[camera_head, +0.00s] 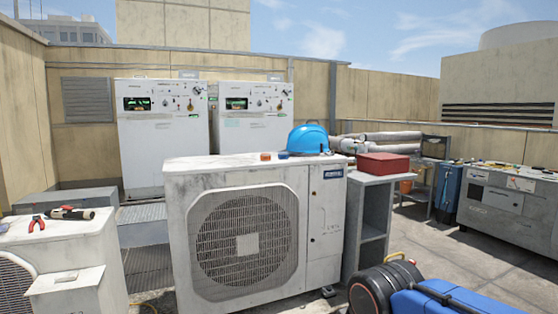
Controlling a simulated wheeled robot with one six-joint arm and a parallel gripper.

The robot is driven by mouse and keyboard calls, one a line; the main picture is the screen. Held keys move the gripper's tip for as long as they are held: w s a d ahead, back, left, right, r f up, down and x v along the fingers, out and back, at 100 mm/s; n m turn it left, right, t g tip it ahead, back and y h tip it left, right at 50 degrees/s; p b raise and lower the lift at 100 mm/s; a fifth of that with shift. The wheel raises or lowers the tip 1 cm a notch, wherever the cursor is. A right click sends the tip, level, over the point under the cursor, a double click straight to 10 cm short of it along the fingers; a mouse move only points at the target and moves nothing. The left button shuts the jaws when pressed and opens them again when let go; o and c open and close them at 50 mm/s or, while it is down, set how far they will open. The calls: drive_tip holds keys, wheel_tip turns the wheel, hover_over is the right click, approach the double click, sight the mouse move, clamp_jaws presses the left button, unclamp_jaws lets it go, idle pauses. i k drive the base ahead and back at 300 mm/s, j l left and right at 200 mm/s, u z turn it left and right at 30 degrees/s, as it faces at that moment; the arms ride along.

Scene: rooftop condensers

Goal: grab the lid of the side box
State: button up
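A small pale box (72,303) stands at the front of the left condenser (95,243), low in the left corner of the picture. It looks like the side box. Its flat pale lid (88,277) lies on top and appears closed. A small dark detail on the lid may be a handle, but it is too small to tell. The box's lower part is cut off by the picture's bottom edge. My gripper is not in view.
Red pliers (37,223) and a dark-handled tool (70,213) lie on the left condenser. A black drum (372,293) and a blue case (440,300) stand front right. Open floor lies right.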

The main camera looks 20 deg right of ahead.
sight(57, 281)
drive_tip(key=i+j, duration=0.1)
drive_tip(key=j, duration=0.3)
drive_tip(key=i+j, duration=0.1)
drive_tip(key=j, duration=0.3)
drive_tip(key=i+j, duration=0.15)
drive_tip(key=j, duration=0.25)
drive_tip(key=i+j, duration=0.1)
drive_tip(key=j, duration=0.3)
drive_tip(key=i+j, duration=0.1)
drive_tip(key=j, duration=0.3)
drive_tip(key=i+j, duration=0.1)
drive_tip(key=j, duration=0.3)
drive_tip(key=i+j, duration=0.15)
drive_tip(key=j, duration=0.25)
